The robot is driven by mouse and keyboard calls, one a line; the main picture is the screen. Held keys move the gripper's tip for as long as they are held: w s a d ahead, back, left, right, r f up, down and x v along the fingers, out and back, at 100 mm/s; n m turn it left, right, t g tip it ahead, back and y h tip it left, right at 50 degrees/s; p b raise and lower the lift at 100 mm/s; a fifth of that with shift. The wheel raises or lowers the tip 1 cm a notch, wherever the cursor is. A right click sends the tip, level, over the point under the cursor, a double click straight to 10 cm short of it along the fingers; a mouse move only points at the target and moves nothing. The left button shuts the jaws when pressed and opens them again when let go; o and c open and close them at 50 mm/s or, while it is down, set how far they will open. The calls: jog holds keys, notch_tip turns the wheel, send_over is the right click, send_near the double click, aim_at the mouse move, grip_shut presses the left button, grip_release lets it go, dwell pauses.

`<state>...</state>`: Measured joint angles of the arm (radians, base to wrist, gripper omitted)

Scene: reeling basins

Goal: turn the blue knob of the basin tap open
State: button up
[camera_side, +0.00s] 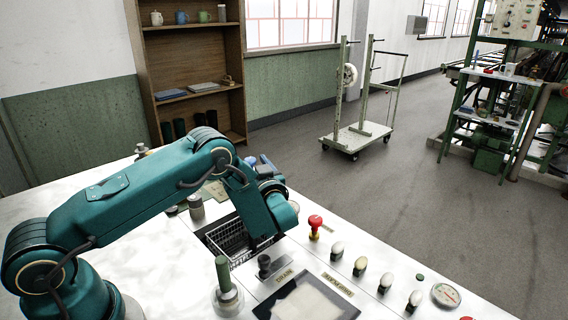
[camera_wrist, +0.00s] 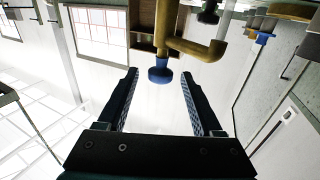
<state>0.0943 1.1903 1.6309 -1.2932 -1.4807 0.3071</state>
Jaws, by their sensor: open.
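The brass basin tap (camera_wrist: 194,47) shows at the top of the wrist view, which looks upside down. Its round blue knob (camera_wrist: 160,75) sits near the centre of that view. My gripper (camera_wrist: 159,79) is open, with one dark-blue jaw on each side of the knob in the picture. Clear gaps show between knob and jaws, and I see no contact. How far the knob is from the fingertips is hard to tell. In the side view my teal arm hides the tap, and small blue parts (camera_side: 266,163) behind the wrist are too small to name.
Another brass fitting with a blue part (camera_wrist: 262,38) is at the upper right of the wrist view. In the side view, a wire basket (camera_side: 232,238) sits in the counter below my arm. A red button (camera_side: 315,222) and several pale knobs (camera_side: 360,265) stand to the right.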

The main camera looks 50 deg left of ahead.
notch_tip(320, 180, up, 11)
jog(key=w+d+r+m+t+h, duration=0.2)
jog(key=w+m+t+h, duration=0.1)
jog(key=w+m+h, duration=0.3)
jog(key=w+d+r+m+t+h, duration=0.1)
jog(key=w+m+t+h, duration=0.2)
jog(key=w+h, duration=0.5)
jog(key=s+a+f+m+g+h, duration=0.1)
jog(key=s+a+m+g, duration=0.2)
jog(key=s, duration=0.5)
jog(key=s+a+f+m+g+h, duration=0.2)
jog(key=s+g, duration=0.3)
jog(key=s, duration=0.3)
jog(key=shift+s+f+x, duration=0.15)
jog(key=shift+s+x, duration=0.15)
jog(key=shift+x, duration=1.2)
jog(key=shift+s+f+x, duration=0.1)
jog(key=shift+s+x, duration=0.15)
jog(key=shift+x, duration=1.2)
jog(key=shift+s+f+x, duration=0.15)
jog(key=shift+s+x, duration=0.15)
jog(key=shift+x, duration=1.2)
jog(key=shift+a, duration=0.15)
